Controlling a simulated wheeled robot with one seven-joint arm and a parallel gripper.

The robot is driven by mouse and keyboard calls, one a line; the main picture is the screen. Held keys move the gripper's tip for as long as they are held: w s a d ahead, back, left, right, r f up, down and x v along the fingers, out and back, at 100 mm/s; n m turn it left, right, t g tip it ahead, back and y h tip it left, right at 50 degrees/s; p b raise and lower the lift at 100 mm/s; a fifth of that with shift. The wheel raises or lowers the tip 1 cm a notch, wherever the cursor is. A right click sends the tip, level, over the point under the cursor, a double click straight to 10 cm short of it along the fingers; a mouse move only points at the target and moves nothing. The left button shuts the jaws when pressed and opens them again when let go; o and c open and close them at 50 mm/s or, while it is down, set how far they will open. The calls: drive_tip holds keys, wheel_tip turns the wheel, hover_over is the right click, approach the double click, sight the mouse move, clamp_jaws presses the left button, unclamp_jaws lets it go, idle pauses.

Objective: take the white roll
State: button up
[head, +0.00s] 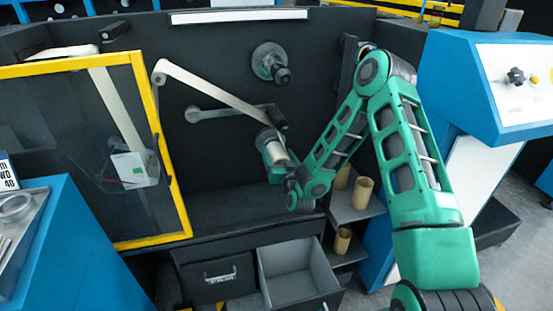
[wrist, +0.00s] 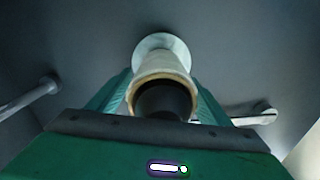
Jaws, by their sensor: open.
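The white roll (wrist: 160,66) shows end-on in the wrist view, with a brown core rim around a dark hollow. A pale round flange (wrist: 160,43) is behind it. My gripper (wrist: 161,88) is open, with one green finger on each side of the roll; I cannot tell whether they touch it. In the head view my gripper (head: 275,152) is at the machine's back wall, and the roll (head: 267,135) is a small pale patch there, mostly hidden by it.
A pale strip (head: 215,90) runs down from an upper left roller toward the roll. An empty spindle (head: 270,64) is above. A yellow-framed clear door (head: 158,150) stands open at left. An open drawer (head: 297,270) and shelves with brown cores (head: 363,190) are below.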

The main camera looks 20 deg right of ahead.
drive_tip(key=c, duration=1.1)
drive_tip(key=shift+c, duration=0.4)
drive_tip(key=shift+d, duration=0.1)
